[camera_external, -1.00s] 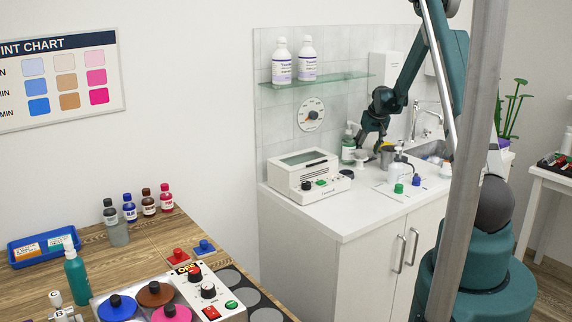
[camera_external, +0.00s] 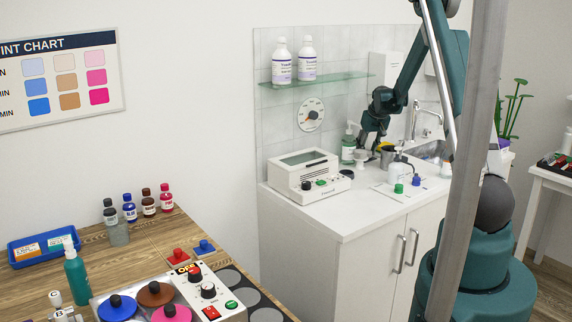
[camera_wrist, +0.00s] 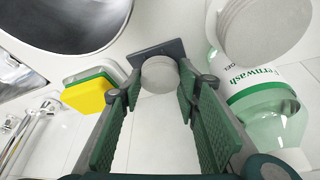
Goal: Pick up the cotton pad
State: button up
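A round pale disc, which looks like the cotton pad (camera_wrist: 159,74), shows between the tips of my gripper (camera_wrist: 160,80) in the wrist view. It fills most of the gap between the green fingers. I cannot tell whether they press on it or stand around it. A dark flat plate (camera_wrist: 143,50) shows behind the disc. A stack of round white layers (camera_wrist: 265,28) is at the upper right. In the external view my gripper (camera_external: 367,142) is low over the counter, beside a small white stand (camera_external: 361,157); the disc cannot be made out there.
A soap bottle (camera_wrist: 262,105) is close on the right in the wrist view, and a yellow and green sponge (camera_wrist: 88,93) is on the left. A white device (camera_external: 305,175) stands on the counter (camera_external: 345,218).

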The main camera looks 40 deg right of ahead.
jog(key=shift+s+r, duration=0.2)
jog(key=shift+r, duration=0.5)
notch_tip(320, 180, up, 10)
jog(key=s, duration=1.9)
jog(key=shift+s, duration=0.3)
